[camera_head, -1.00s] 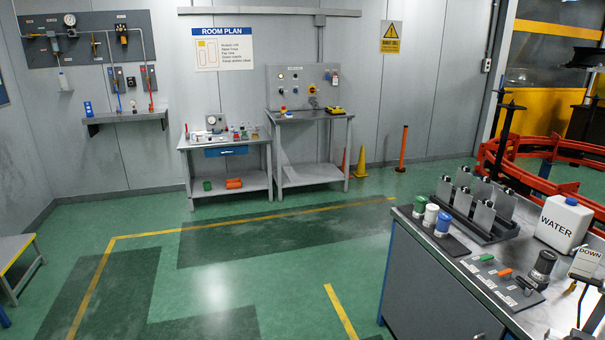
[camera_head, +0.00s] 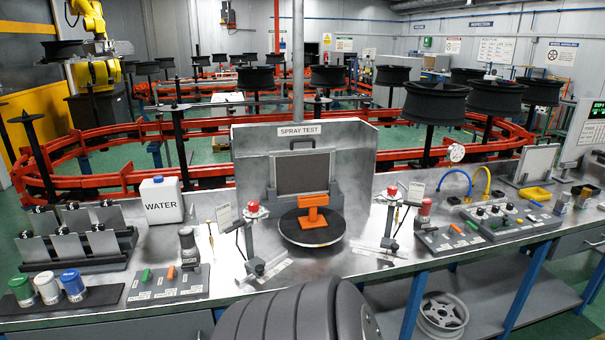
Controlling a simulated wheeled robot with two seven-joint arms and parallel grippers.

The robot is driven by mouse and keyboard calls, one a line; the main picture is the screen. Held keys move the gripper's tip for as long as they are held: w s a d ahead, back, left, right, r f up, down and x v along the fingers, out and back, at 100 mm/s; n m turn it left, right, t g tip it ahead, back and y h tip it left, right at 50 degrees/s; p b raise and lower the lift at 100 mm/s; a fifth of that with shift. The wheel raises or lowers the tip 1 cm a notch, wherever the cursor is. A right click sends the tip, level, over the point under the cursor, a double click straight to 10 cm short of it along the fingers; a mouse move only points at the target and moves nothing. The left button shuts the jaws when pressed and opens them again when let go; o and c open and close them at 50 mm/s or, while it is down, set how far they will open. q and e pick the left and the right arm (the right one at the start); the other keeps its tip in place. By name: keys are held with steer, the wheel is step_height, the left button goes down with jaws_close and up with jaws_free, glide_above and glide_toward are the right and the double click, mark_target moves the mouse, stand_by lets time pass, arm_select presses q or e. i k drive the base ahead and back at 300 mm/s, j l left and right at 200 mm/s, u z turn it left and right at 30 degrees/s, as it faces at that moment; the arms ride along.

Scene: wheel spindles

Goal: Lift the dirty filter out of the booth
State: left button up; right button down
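The spray test booth (camera_head: 357,150) is an open grey metal box on the workbench, labelled "SPRAY TEST". A dark grey filter panel (camera_head: 302,172) in a light frame stands upright against its back wall. In front of it is a round dark turntable (camera_head: 290,230) with an orange block-shaped piece (camera_head: 313,212) on it, which covers the filter's lower edge. Neither of my grippers is in view.
A pale panel (camera_head: 537,164) leans on a stand at the right. Two red-topped stands (camera_head: 253,210) (camera_head: 391,192) flank the booth front. A water jug (camera_head: 161,200) and plate rack (camera_head: 70,240) are left. Switch panels (camera_head: 168,285) line the bench front. A red rail (camera_head: 205,170) runs behind.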

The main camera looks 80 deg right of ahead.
mark_target(294, 173)
steer(key=z, duration=2.05)
